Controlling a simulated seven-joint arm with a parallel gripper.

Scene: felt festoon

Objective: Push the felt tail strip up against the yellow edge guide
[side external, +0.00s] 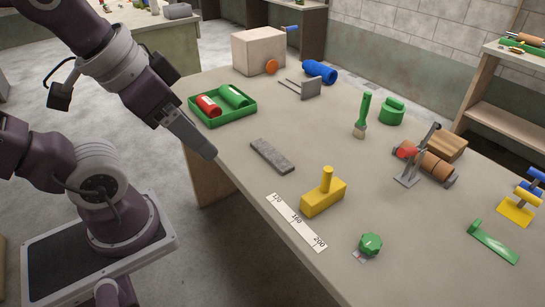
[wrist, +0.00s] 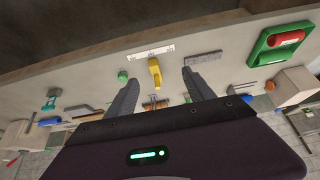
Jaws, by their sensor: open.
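The felt tail strip (side external: 271,156) is a flat grey bar lying on the bench near its front-left edge. It also shows in the wrist view (wrist: 203,58), beyond the right finger. The yellow edge guide (side external: 323,198) is a block with an upright knob, standing apart from the strip, to its right and nearer the camera. In the wrist view the guide (wrist: 155,72) shows between the fingers. My gripper (side external: 210,154) is open and empty, left of the strip near the bench's front edge. It touches neither thing.
A white scale (side external: 296,222) lies in front of the guide. A green tray (side external: 223,120) with red and green rolls stands behind and left of the strip. A green knob (side external: 370,244) and a brush (side external: 362,115) are farther right. Bare bench separates strip and guide.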

